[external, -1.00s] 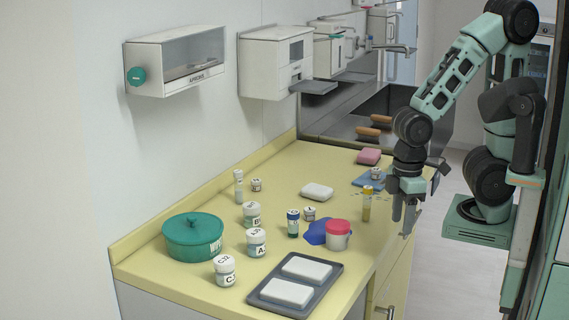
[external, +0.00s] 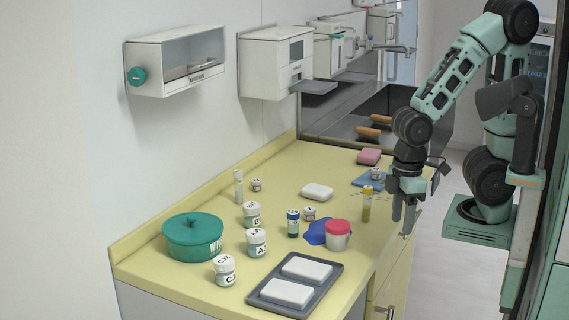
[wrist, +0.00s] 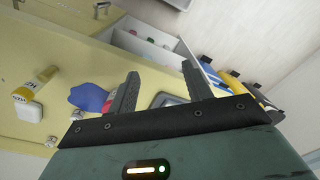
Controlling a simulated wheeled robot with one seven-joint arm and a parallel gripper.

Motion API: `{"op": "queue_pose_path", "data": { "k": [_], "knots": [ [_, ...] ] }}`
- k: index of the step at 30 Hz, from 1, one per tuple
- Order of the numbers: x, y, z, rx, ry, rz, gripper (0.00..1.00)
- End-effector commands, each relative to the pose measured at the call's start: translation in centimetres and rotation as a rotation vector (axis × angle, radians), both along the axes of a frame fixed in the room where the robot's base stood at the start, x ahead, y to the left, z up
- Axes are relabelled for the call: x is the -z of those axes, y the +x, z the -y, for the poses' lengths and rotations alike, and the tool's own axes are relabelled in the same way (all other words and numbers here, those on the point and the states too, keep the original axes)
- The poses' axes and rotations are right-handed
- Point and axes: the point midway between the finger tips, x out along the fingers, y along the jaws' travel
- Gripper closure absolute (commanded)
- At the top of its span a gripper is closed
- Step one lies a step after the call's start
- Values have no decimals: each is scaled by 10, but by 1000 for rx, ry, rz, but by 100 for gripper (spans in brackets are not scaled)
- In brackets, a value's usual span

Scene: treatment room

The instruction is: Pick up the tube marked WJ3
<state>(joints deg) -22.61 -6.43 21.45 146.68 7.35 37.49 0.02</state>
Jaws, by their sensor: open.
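Three slim tubes stand upright on the yellow counter (external: 185,281); I cannot read WJ3 on any of them. One has a yellow-brown cap (external: 367,204), one a blue cap and green lower part (external: 293,224), and one is pale with a white cap (external: 239,187). My gripper (external: 403,220) is open and empty, pointing down at the counter's right edge, right of the yellow-brown tube and apart from it. In the wrist view, my open gripper (wrist: 160,86) has nothing between its fingers.
A red-lidded cup (external: 338,236) stands by a blue patch (external: 315,231). Labelled jars, such as one marked A (external: 257,243), a green lidded pot (external: 193,238) and a grey tray (external: 322,284) are nearer. A white block (external: 317,192) lies mid-counter.

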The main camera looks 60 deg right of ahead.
Motion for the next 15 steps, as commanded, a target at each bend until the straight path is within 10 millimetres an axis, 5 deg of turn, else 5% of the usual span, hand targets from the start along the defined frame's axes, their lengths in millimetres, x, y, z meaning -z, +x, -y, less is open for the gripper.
{"op": "queue_pose_path", "data": {
  "k": [5, 8, 11, 15],
  "knots": [
    [0, 2, 0, 2, 1, 4, 50],
    [1, 26, 0, 28, 17, 53, 50],
    [2, 84, 4, 83, 59, 179, 50],
    [-3, 202, 29, 171, 154, 440, 50]
  ]
}}
